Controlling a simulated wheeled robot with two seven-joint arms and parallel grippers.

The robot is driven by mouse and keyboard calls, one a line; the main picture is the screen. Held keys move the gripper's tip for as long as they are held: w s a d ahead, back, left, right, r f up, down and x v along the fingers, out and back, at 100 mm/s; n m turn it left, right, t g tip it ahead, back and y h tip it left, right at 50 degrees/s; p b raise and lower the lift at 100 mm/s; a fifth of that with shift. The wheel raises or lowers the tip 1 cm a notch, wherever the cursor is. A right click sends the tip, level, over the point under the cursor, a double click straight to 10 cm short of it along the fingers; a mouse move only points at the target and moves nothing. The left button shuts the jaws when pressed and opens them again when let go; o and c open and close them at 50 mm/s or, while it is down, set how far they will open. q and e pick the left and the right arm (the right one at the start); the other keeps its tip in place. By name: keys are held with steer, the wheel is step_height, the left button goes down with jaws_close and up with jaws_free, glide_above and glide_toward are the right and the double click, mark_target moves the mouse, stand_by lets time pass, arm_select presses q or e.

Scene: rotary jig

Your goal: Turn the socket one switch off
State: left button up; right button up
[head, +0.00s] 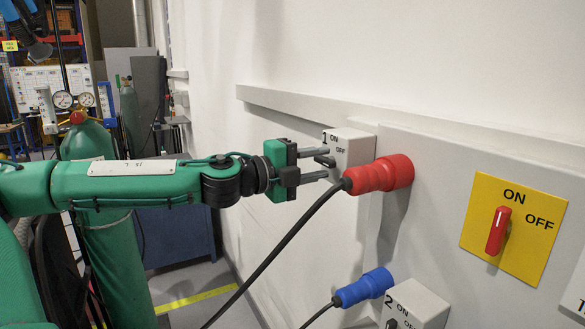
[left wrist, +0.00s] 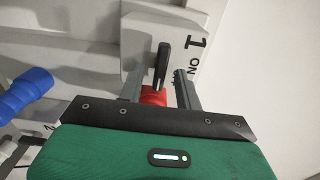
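The socket one switch is a small black lever on a light grey box (head: 352,146) marked 1, ON and OFF, on the wall panel. In the left wrist view the lever (left wrist: 162,64) shows clearly in front of the box. My left gripper (head: 323,162) is at the box, its two grey fingers apart, one on each side of the lever. Whether a finger touches the lever I cannot tell. The lever's exact angle against the labels is hard to read. A red plug (head: 378,175) sits in the socket beside the box. My right gripper is not in view.
A blue plug (head: 364,288) and a second switch box (head: 420,303) sit lower down. A yellow plate (head: 512,230) with a red knob is on the right. Black cables hang from both plugs. A green gas cylinder (head: 110,230) stands at left, behind my left arm.

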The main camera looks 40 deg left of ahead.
arm_select(q)
steer(key=shift+s, duration=0.1)
steer(key=shift+v, duration=1.15)
steer(key=b+v, duration=0.6)
steer(key=v, duration=0.5)
steer(key=shift+b, duration=0.35)
